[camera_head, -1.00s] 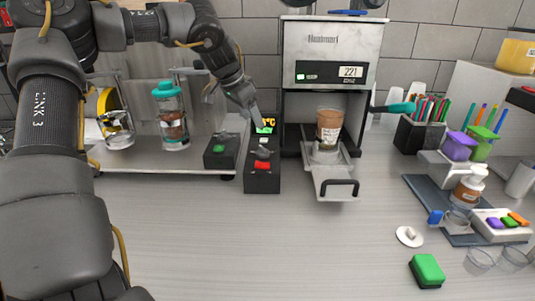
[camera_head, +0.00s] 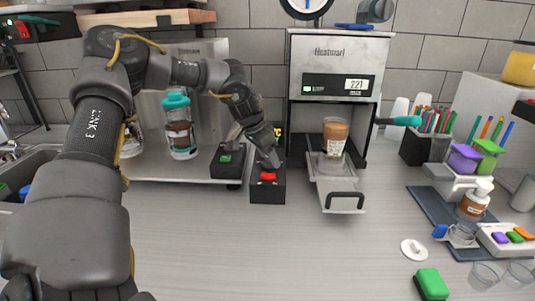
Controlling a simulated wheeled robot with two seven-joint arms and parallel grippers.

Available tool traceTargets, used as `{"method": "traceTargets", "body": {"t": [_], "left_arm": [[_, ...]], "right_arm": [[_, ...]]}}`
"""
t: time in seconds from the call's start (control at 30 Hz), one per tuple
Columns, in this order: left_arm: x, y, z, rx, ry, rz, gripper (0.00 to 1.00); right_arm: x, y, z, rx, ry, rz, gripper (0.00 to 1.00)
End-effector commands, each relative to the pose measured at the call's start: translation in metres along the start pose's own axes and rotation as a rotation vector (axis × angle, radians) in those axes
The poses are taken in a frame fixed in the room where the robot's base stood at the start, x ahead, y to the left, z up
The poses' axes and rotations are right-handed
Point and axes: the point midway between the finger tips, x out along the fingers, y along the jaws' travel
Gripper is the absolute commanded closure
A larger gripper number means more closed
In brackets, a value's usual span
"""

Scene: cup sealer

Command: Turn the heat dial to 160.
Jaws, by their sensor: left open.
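The black heat control box (camera_head: 268,190) stands on the counter left of the cup sealer. A red button (camera_head: 267,175) shows on its top near the front. A bit of yellow lettering (camera_head: 280,130) shows at its back. My left gripper (camera_head: 271,161) is open, pointing down over the middle of this box. The gripper hides the dial and most of the small display, so I cannot tell whether the fingers touch the dial. The sealer (camera_head: 333,60) shows 221 on its screen (camera_head: 355,84). My right gripper is out of view.
A smaller black box with a green button (camera_head: 226,158) stands just left of the control box. A filled cup (camera_head: 335,137) sits in the sealer's pulled-out tray with a black handle (camera_head: 344,197). A teal-lidded shaker (camera_head: 180,130) stands behind my arm. The front counter is mostly clear.

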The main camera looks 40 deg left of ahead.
Motion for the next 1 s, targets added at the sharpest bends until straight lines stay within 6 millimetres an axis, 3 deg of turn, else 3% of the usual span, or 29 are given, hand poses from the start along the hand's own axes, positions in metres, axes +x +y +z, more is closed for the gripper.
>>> {"method": "traceTargets", "body": {"t": [0.3, 0.63, 1.0], "left_arm": [[0.0028, 0.0, -0.0001, 0.0, 0.0, 0.0, 0.4], [0.0025, 0.0, 0.0, 0.0, 0.0, 0.0, 0.83], [0.0044, -0.0008, 0.0005, 0.065, 0.002, 0.028, 0.85]], "right_arm": [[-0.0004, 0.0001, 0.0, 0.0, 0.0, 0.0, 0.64], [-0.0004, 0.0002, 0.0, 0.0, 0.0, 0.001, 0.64], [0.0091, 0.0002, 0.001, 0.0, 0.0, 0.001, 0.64]]}}
